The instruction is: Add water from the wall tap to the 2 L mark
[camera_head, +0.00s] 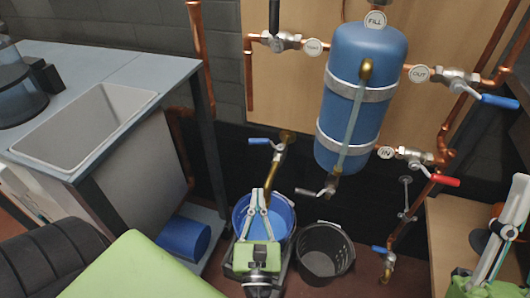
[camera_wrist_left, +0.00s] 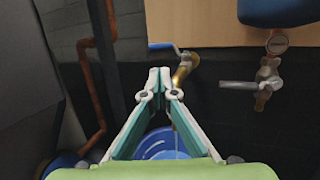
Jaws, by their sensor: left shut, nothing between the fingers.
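The wall tap (camera_head: 283,150) is brass with a blue lever (camera_head: 258,141). Its spout points down over a blue bucket (camera_head: 284,208) on the floor. In the left wrist view the tap (camera_wrist_left: 183,75) and its blue lever (camera_wrist_left: 160,46) are just beyond my fingertips. My left gripper (camera_head: 261,192) is shut and empty, in front of the tap and above the bucket. It also shows in the left wrist view (camera_wrist_left: 160,72). A faint thin line shows below the spout; I cannot tell if it is water. No 2 L mark is readable. My right gripper (camera_head: 508,205) is at the right edge, its jaws unclear.
A black bucket (camera_head: 324,250) stands right of the blue one. A blue tank (camera_head: 360,60) with copper pipes and valves hangs above. A sink bench (camera_head: 150,70) is on the left, with a blue cylinder (camera_head: 184,238) on its lower shelf. A wooden surface (camera_head: 450,230) is at right.

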